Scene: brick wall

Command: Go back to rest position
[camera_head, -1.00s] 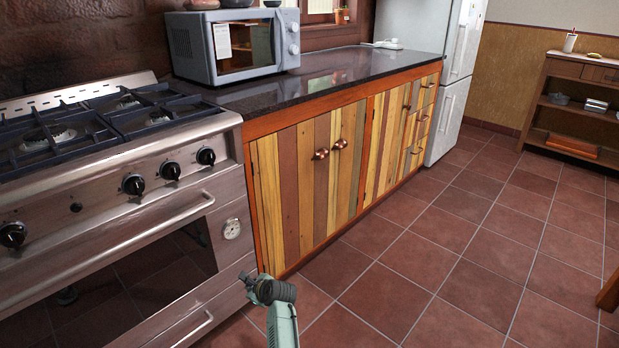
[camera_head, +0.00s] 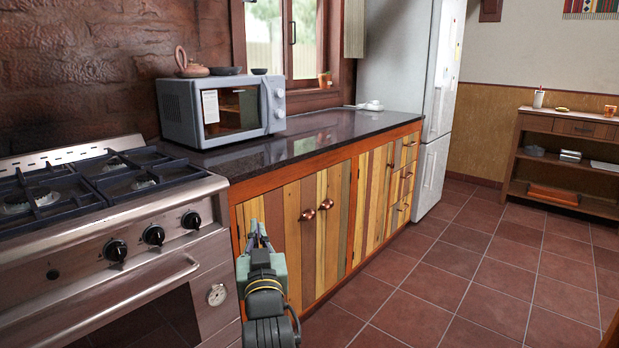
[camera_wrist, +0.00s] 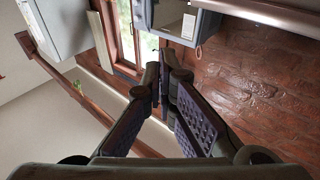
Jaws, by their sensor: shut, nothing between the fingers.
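My gripper (camera_head: 258,232) stands upright at the lower middle of the head view, in front of the striped wooden cabinet doors. In the wrist view its two fingers (camera_wrist: 166,84) come together at the tips, with nothing between them. The fingers point away from me toward the window and the brick wall, which look rotated in that view.
A stove (camera_head: 110,235) stands at left, beside the striped cabinet (camera_head: 335,215) with a dark countertop (camera_head: 330,138). A microwave (camera_head: 222,108) sits on it. A fridge (camera_head: 425,95) is behind, and a wooden shelf (camera_head: 570,128) at far right. The tiled floor (camera_head: 470,285) at right is clear.

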